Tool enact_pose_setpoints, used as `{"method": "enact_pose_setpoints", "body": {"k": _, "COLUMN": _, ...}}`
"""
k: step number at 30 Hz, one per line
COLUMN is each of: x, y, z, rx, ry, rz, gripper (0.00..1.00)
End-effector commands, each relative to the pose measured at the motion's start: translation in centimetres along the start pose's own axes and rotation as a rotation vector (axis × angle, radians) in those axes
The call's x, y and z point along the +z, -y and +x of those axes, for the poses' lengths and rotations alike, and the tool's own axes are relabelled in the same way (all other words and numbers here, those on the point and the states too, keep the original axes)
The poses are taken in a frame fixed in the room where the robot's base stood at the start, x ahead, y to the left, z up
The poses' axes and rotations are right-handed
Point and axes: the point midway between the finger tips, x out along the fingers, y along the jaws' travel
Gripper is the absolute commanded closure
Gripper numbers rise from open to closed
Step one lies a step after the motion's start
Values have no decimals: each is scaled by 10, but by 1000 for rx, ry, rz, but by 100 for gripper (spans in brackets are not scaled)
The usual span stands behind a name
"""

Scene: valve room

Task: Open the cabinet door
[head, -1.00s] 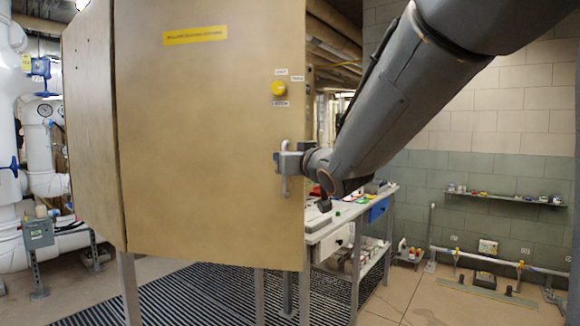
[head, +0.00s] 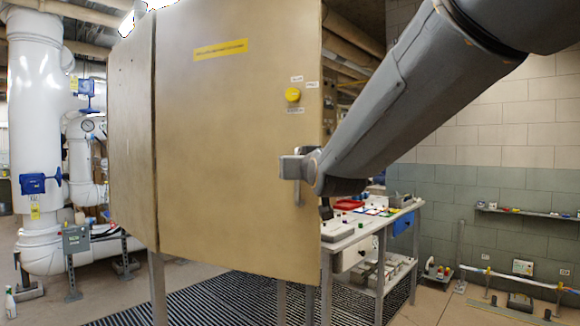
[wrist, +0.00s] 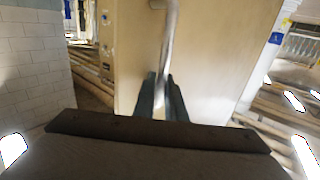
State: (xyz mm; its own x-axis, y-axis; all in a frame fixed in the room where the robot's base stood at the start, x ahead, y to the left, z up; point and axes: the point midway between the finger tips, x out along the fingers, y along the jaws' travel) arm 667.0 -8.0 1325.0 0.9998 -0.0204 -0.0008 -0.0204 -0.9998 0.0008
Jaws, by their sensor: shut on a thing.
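The tan cabinet door (head: 225,150) fills the middle of the head view, with a yellow label near its top and a yellow round knob (head: 292,95) near its right edge. The metal bar handle (head: 298,193) is upright on the door's right side. My gripper (head: 292,168) is at this handle, its jaws shut on it. In the wrist view the handle (wrist: 169,45) runs down between my two fingers (wrist: 163,98). The cabinet's side panel (head: 132,140) shows on the left. I cannot see inside the cabinet, nor tell how far the door stands open.
A workbench (head: 345,235) with small items stands behind the door on the right. White pipes with blue valves (head: 35,184) are at the left. A wall shelf (head: 525,212) and a floor rail (head: 510,275) are at the right. Dark floor grating (head: 225,300) lies below.

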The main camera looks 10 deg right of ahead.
Motion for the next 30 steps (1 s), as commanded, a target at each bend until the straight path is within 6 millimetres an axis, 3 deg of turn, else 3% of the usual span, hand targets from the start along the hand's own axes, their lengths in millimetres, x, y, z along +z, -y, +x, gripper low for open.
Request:
{"method": "enact_pose_setpoints", "body": {"k": 5, "x": -2, "y": -1, "z": 0, "rx": 1, "ry": -4, "rz": -2, "gripper": 100}}
{"method": "enact_pose_setpoints", "body": {"k": 6, "x": -2, "y": -1, "z": 0, "rx": 1, "ry": -4, "rz": -2, "gripper": 88}}
{"method": "enact_pose_setpoints", "body": {"k": 9, "x": -2, "y": -1, "z": 0, "rx": 1, "ry": -3, "rz": -2, "gripper": 71}}
{"method": "enact_pose_setpoints", "body": {"k": 22, "x": -1, "y": 0, "z": -6, "rx": -1, "ry": -3, "rz": -1, "gripper": 71}}
{"method": "enact_pose_setpoints", "body": {"k": 30, "x": -2, "y": 0, "z": -46, "rx": 0, "ry": -3, "rz": -1, "gripper": 71}}
